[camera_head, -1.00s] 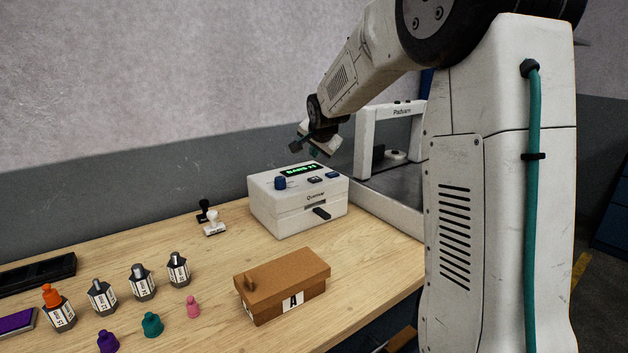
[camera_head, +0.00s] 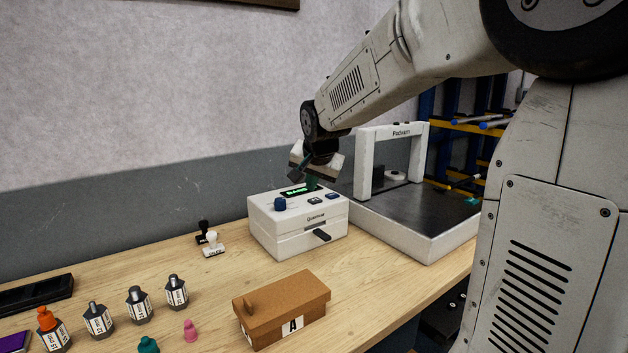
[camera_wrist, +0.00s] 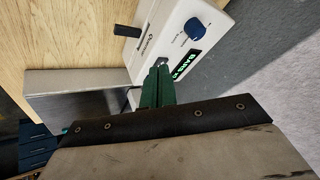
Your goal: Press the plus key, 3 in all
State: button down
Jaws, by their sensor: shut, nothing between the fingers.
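The white device (camera_head: 298,234) stands on the bench with a lit green display (camera_head: 294,191), a blue knob (camera_head: 280,204) and two small keys on its sloped top. One key is dark (camera_head: 315,200) and the other is bluish (camera_head: 332,198); their signs are too small to read in the head view. My gripper (camera_head: 312,184) is over the back of the panel, near the display's right end. In the wrist view, its green fingers (camera_wrist: 160,72) are together and empty, their tips close to a key (camera_wrist: 163,62). Contact cannot be told, and the other key is hidden.
A white-framed machine (camera_head: 362,160) with a dark bed stands close on the device's right. A brown lidded box (camera_head: 283,305) sits in front. Bare bench lies between.

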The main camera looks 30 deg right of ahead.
jog(key=s+a+f+n+g, duration=0.1)
jog(key=s+a+n+g, duration=0.1)
jog(key=s, duration=0.9)
jog(key=s+a+f+n+g+y, duration=0.1)
jog(key=s+a+f+n, duration=0.1)
jog(key=s+a+n, duration=0.2)
jog(key=s+a+f+n+g+y, duration=0.1)
jog(key=s+a+n, duration=0.3)
jog(key=s, duration=1.5)
jog(key=a+f+g, duration=0.1)
jog(key=a, duration=0.3)
jog(key=shift+f+g, duration=0.2)
jog(key=shift+g, duration=0.1)
